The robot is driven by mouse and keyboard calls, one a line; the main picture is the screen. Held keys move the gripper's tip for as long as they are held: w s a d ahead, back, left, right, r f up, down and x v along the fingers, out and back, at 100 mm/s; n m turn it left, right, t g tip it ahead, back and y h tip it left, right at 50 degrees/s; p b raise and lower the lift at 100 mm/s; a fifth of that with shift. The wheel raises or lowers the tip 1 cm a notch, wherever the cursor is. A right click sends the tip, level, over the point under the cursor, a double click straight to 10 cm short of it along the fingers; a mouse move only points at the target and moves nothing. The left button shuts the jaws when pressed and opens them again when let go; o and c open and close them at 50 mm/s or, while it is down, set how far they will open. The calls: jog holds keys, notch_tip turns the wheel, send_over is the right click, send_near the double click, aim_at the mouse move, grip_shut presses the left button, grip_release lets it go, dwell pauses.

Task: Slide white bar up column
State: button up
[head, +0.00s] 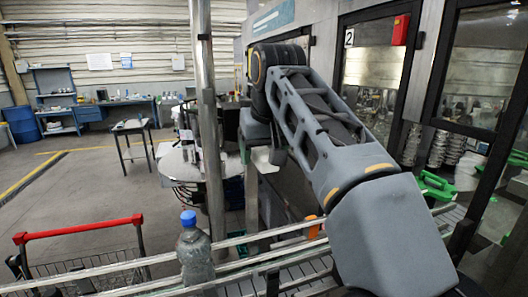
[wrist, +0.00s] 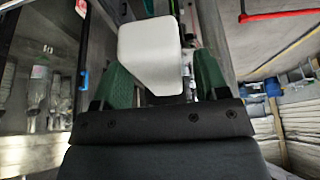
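The white bar (wrist: 150,58) shows in the wrist view as a pale block with a rounded end, between the two green fingers of my gripper (wrist: 160,80). It covers part of the left finger, and a narrow gap shows between it and the right finger. The fingers are spread apart; I see no clear grip on the bar. In the head view my gripper (head: 262,152) points down, with a bit of the white bar (head: 264,161) between its fingers. Most of the bar is hidden there. A grey metal column (head: 207,120) stands upright left of the gripper.
A conveyor with metal rails (head: 240,262) runs across the front, with a clear blue-capped bottle (head: 195,250) on it. A round machine table (head: 180,163) stands behind the column. Glass-doored machine panels (head: 375,60) close off the right. A red-handled cart (head: 80,228) stands at left.

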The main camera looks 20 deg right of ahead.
jog(key=shift+v, duration=3.75)
